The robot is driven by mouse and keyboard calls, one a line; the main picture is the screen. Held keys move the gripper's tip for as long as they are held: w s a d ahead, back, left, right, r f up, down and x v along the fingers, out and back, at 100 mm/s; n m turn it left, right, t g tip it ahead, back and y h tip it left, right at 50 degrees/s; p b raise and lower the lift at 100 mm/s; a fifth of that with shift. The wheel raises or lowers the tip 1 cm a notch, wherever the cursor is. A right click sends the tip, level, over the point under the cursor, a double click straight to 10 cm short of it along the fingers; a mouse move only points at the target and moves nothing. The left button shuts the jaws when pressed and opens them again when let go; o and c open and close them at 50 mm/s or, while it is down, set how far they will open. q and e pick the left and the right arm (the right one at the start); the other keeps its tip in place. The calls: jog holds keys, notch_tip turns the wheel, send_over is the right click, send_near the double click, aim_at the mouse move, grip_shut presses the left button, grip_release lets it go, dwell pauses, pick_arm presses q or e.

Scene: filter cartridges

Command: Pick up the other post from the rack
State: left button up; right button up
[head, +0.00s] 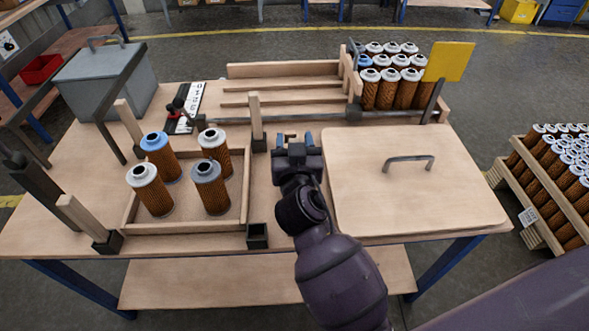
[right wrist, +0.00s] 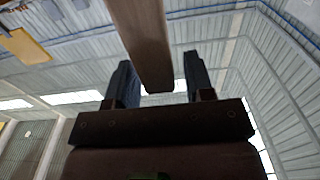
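Upright wooden posts stand around the shallow wooden tray (head: 188,227): one at its back right (head: 255,115), one at its back left (head: 130,122), one at its front left (head: 78,214). A black socket (head: 257,236) at its front right corner is empty. Long wooden strips (head: 280,102) lie at the back of the table; I cannot tell whether these are the rack. My right gripper (head: 295,138) is open, right of the back-right post. In the right wrist view a wooden bar (right wrist: 142,40) shows between its fingers (right wrist: 160,85), with gaps both sides. My left gripper is out of view.
Several filter cartridges (head: 155,195) stand in the tray, and more (head: 388,92) fill a crate at the back. A wooden lid with a handle (head: 415,190) covers the right side. A grey box (head: 103,82) and dark bars stand left. A yellow panel (head: 449,61) rises back right.

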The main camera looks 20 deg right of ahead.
grip_shut()
